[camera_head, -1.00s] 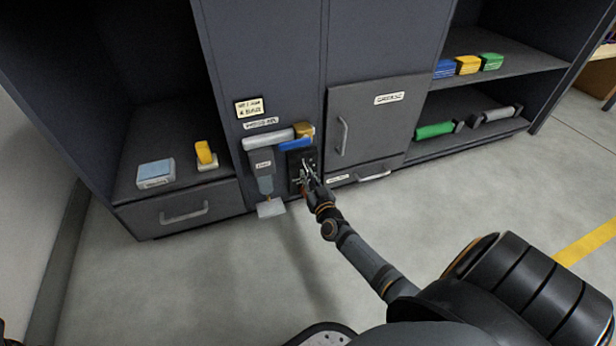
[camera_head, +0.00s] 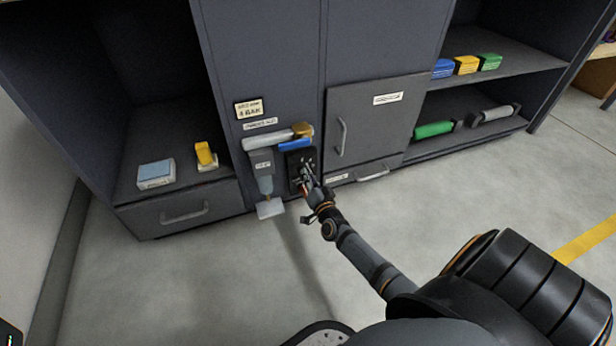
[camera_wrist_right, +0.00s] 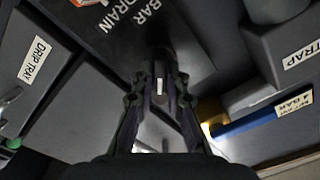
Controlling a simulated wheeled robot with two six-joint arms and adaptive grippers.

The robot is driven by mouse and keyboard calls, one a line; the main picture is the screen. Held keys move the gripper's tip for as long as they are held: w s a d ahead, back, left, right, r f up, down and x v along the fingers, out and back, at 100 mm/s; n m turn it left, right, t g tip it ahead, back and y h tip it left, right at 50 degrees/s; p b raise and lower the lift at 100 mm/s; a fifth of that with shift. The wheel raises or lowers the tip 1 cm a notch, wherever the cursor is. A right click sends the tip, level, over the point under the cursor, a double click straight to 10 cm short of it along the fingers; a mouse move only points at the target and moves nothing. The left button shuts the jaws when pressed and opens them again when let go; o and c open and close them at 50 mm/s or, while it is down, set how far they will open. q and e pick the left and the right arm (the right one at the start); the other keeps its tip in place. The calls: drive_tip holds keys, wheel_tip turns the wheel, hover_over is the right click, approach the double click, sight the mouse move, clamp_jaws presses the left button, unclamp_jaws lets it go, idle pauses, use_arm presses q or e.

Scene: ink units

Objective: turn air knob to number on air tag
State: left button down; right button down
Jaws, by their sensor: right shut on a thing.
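The black air panel (camera_head: 295,158) is on the cabinet front; it also shows close up in the right wrist view (camera_wrist_right: 110,45), with lettering reading "BAR" and "DRAIN". My right gripper (camera_head: 308,180) is at the panel. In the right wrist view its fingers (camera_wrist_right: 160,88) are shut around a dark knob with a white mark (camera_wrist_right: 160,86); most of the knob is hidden. A cream tag (camera_head: 249,108) above the panel seems to read "4 BAR", though its print is blurred. My left gripper is not in view.
A grey filter unit (camera_head: 263,170) hangs left of the panel, and a blue bar (camera_head: 296,144) lies just above it. A cabinet door (camera_head: 375,125) and a drip tray drawer (camera_head: 365,174) are to the right. The floor in front is clear.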

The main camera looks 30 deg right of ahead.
drive_tip(key=shift+m, duration=0.4)
drive_tip(key=c, duration=1.4)
unclamp_jaws()
drive_tip(key=shift+o, duration=0.2)
drive_tip(key=v, duration=1.2)
drive_tip(key=shift+s+f, duration=0.1)
